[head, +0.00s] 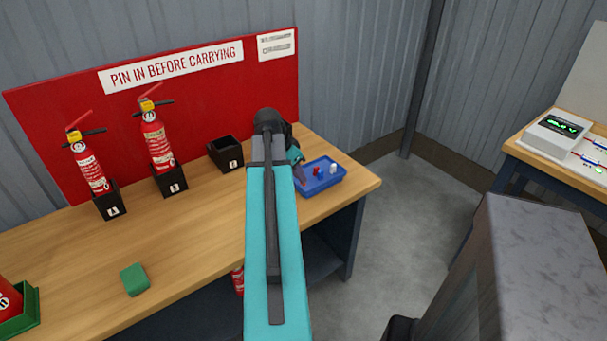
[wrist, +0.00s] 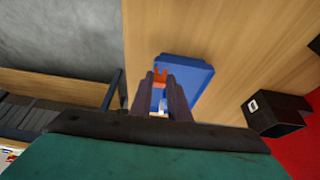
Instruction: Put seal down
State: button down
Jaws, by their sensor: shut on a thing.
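My gripper (wrist: 161,82) is shut at the blue tray (wrist: 200,68) on the right end of the workbench. In the head view the tray (head: 322,188) is partly hidden by my arm, and one dark finger shows at its left side. In the wrist view an orange-red piece (wrist: 160,76) shows at the fingertips and a small white piece (wrist: 160,104) lies between the fingers. I cannot make out which of them the jaws touch. The head view shows a red piece (head: 317,171) and a white piece (head: 333,168) in the tray. The seal's shape is not clear.
Two red extinguishers (head: 157,141) stand in black holders beside an empty black holder (head: 226,153). A green block (head: 134,279) lies at the bench's front left. The bench's middle is clear.

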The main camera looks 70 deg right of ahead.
jog(key=d, duration=0.5)
jog(key=shift+f+p, duration=0.2)
jog(key=shift+p, duration=0.15)
jog(key=shift+a+f, duration=0.1)
jog(key=shift+f, duration=0.05)
jog(key=shift+f+p, duration=0.45)
jog(key=shift+f, duration=1.2)
jog(key=shift+f, duration=0.15)
jog(key=c, duration=1.7)
grip_release()
jog(key=shift+r, duration=0.25)
jog(key=shift+b+v, duration=0.7)
jog(key=shift+v, duration=5.25)
